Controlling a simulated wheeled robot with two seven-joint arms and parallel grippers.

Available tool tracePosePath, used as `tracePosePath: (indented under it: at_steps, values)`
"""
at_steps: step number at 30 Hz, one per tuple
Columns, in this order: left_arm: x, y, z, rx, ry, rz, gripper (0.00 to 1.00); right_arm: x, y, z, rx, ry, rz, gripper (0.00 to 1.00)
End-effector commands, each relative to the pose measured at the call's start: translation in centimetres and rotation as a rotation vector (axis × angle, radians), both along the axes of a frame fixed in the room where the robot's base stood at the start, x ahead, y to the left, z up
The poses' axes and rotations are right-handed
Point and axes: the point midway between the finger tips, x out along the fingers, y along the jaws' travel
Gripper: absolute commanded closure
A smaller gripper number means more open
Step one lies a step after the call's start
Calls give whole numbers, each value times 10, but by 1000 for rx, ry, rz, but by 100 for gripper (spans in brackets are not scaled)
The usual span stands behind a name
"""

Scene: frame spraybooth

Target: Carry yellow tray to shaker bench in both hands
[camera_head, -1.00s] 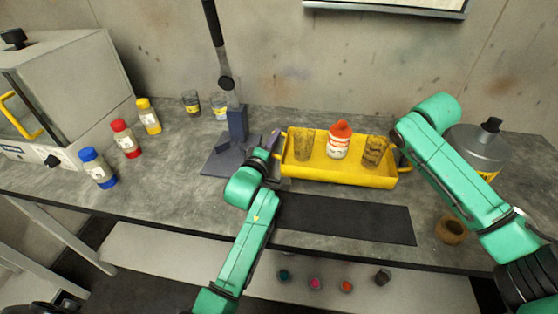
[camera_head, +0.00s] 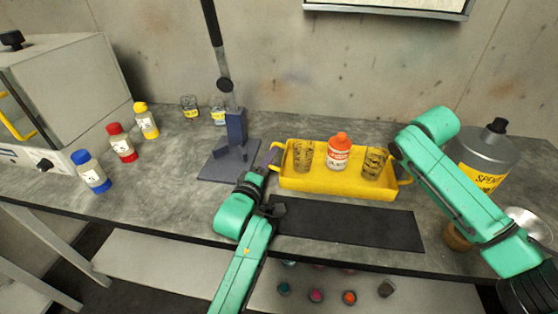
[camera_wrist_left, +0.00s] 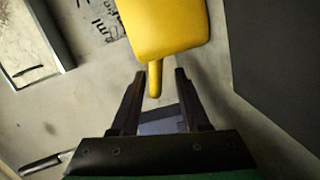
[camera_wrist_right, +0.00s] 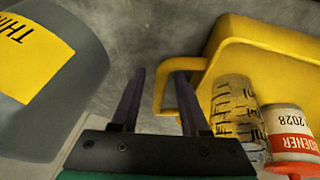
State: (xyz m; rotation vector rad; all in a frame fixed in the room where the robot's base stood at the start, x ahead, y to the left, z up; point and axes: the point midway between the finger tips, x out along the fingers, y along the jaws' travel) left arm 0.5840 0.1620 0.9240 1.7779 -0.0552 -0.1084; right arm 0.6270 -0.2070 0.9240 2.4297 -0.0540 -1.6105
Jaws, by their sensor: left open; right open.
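The yellow tray (camera_head: 330,184) stands on the grey bench top. In it are two marked clear cups (camera_head: 302,157) (camera_head: 374,163) and a white bottle with an orange cap (camera_head: 339,152). My left gripper (camera_head: 271,160) is open at the tray's left handle; in the left wrist view the handle (camera_wrist_left: 155,80) reaches between the open fingers (camera_wrist_left: 156,76). My right gripper is mostly hidden behind its arm in the head view. In the right wrist view its open fingers (camera_wrist_right: 160,78) stand about the right handle (camera_wrist_right: 162,98). I cannot identify the shaker bench.
A dark mat (camera_head: 345,226) lies in front of the tray. A dark stand (camera_head: 236,136) is left of it. A large grey can (camera_head: 484,150) stands at right, near a brown ring (camera_head: 457,238). Blue, red and yellow-capped bottles (camera_head: 92,172) stand at left beside a grey cabinet (camera_head: 70,85).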

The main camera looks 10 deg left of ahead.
Motion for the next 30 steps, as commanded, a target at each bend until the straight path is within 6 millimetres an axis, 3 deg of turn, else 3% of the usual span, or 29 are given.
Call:
tracePosePath:
  at_steps: [6, 11, 22, 25, 30]
  values:
    - [-35, 3, 6, -3, -8, 0, 55, 0, 0, 1, 0, 0, 0, 55]
    - [-40, 4, 9, -2, -11, 1, 55, -3, 2, 10, 1, -2, 1, 55]
    - [-39, 4, 10, -2, -13, 0, 55, -41, 16, 93, 0, -5, 1, 55]
    - [-39, 4, 10, -2, -13, 0, 55, -47, 19, 105, 0, -3, 1, 55]
    - [-39, 4, 10, -2, -13, 1, 55, -49, 19, 111, -1, -2, 0, 55]
